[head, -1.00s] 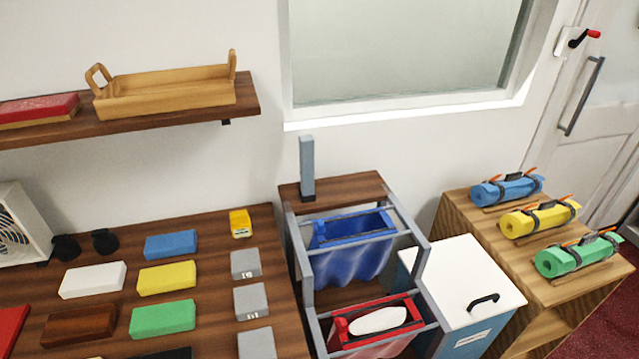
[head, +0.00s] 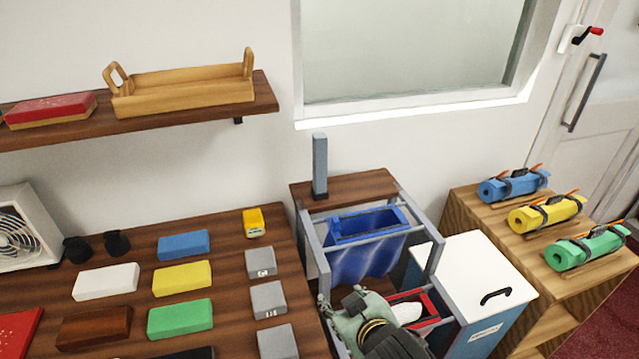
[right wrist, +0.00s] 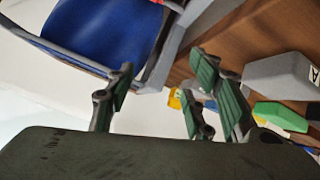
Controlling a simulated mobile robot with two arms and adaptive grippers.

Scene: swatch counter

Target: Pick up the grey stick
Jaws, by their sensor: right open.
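The grey stick (head: 320,165) stands upright on the wooden top (head: 350,188) at the back of the bag rack, near the wall. My right gripper (head: 346,308) is low in the head view, over the front of the rack, apart from the stick and in front of it. In the right wrist view its green-padded fingers (right wrist: 160,98) are spread open with nothing between them. I cannot make out the stick in the right wrist view. My left gripper is not in view.
The rack holds a blue bag (head: 365,250) and a red bag (head: 428,304), the red one partly hidden by my right gripper. Grey blocks (head: 268,300) and coloured blocks lie on the table to the left. A white-lidded bin (head: 478,268) stands right. A shelf (head: 190,116) juts out upper left.

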